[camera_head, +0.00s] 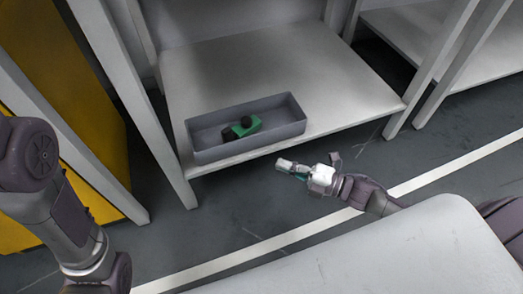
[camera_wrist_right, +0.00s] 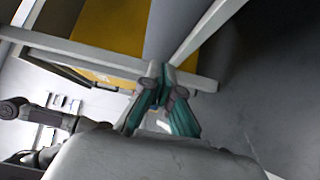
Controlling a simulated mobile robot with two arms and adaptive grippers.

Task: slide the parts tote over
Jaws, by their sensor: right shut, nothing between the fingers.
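The parts tote, a long shallow grey box (camera_head: 262,143), sits on the lower shelf board near its front edge. Inside it lies a green part with black ends (camera_head: 243,127). My right gripper (camera_head: 284,165) is shut and empty, in front of the shelf edge and just right of and below the tote in the head view, apart from it. In the right wrist view its teal fingers (camera_wrist_right: 160,78) come together at the tips with nothing between them. My left arm shows at the lower left of the head view, but its gripper is out of frame.
The white shelf board (camera_head: 330,80) is bare behind and right of the tote. White posts (camera_head: 140,105) stand at its left and right. A yellow panel (camera_head: 75,90) is at the left. Another shelf (camera_head: 410,30) stands at the right. Dark floor with a white line (camera_head: 265,247) lies in front.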

